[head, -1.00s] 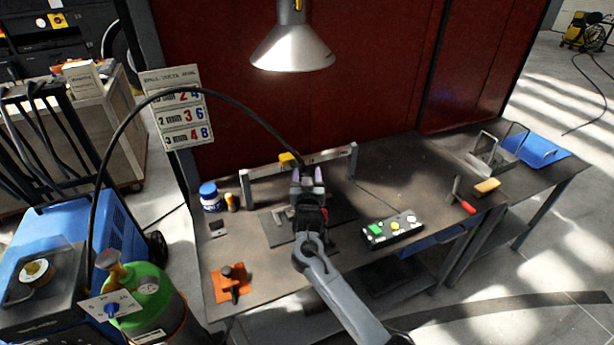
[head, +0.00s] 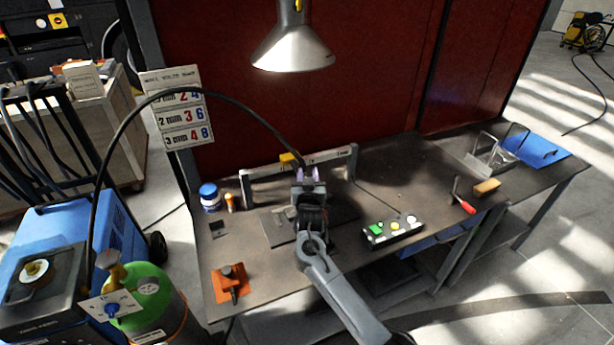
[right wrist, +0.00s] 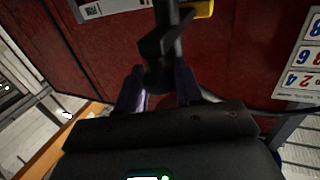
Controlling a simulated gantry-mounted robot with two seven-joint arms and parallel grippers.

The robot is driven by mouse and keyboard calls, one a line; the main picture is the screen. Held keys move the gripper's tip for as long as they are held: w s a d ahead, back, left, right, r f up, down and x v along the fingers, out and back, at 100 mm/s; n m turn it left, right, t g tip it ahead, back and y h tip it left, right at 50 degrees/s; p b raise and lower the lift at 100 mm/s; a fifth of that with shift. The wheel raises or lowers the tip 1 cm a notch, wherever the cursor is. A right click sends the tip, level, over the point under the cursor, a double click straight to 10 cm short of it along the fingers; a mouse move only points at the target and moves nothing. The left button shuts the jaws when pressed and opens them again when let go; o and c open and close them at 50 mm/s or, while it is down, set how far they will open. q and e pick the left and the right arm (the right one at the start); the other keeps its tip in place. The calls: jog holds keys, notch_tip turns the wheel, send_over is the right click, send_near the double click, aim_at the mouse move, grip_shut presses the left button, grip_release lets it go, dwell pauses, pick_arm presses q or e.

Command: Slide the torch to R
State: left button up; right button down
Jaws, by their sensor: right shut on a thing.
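My right gripper (head: 308,174) is at the metal rail frame (head: 333,156) on the workbench. It is shut on the torch, whose dark body (right wrist: 158,72) stands between the two purple-grey fingers in the right wrist view. In the head view the torch is mostly hidden by my gripper; its black cable (head: 235,110) arches in from the left and ends there. A yellow piece (head: 289,159) sits at the rail just left of my gripper; yellow also shows in the wrist view (right wrist: 203,9). I cannot make out an R mark. My left gripper is out of view.
A control box (head: 393,230) with green, yellow and white buttons lies right of my arm. A lamp (head: 292,48) hangs above. The rail's right end looks clear.

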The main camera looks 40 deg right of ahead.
jog(key=d, duration=0.1)
jog(key=s+d, duration=0.1)
jog(key=d, duration=0.1)
jog(key=shift+d+r+p, duration=0.15)
jog(key=shift+d+p, duration=0.1)
jog(key=shift+p, duration=0.1)
jog(key=c, duration=0.8)
grip_release()
jog(key=shift+w, duration=0.15)
jog(key=shift+a, duration=0.1)
jog(key=v, duration=1.1)
jog(key=shift+p, duration=0.4)
